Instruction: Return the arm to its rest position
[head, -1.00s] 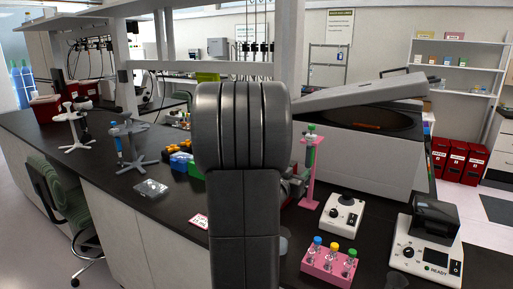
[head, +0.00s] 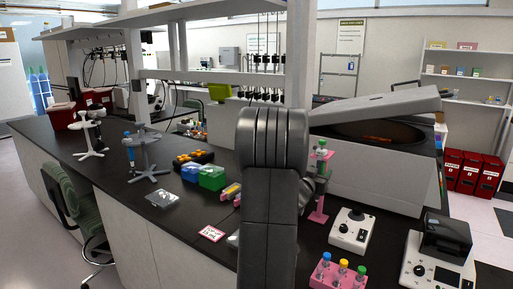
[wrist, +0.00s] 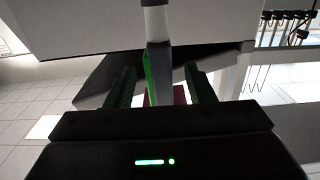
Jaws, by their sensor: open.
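My arm (head: 270,190) stands upright in the middle of the head view and hides most of my gripper there. In the wrist view my gripper (wrist: 163,90) is open, with its two dark green fingers apart. A pipette with a white, grey and green body (wrist: 155,65) shows between the fingers in the picture; I cannot tell how far from them it is. In the head view a green-topped pipette (head: 321,155) stands upright in a pink stand (head: 319,205), just right of my arm.
A pink rack with coloured caps (head: 335,278), a white knobbed device (head: 351,230) and a READY device (head: 440,255) stand at right. A large open-lidded machine (head: 375,170) is behind. Blue and green boxes (head: 211,178) and pipette stands (head: 147,155) are left. A green chair (head: 78,210) stands beside the bench.

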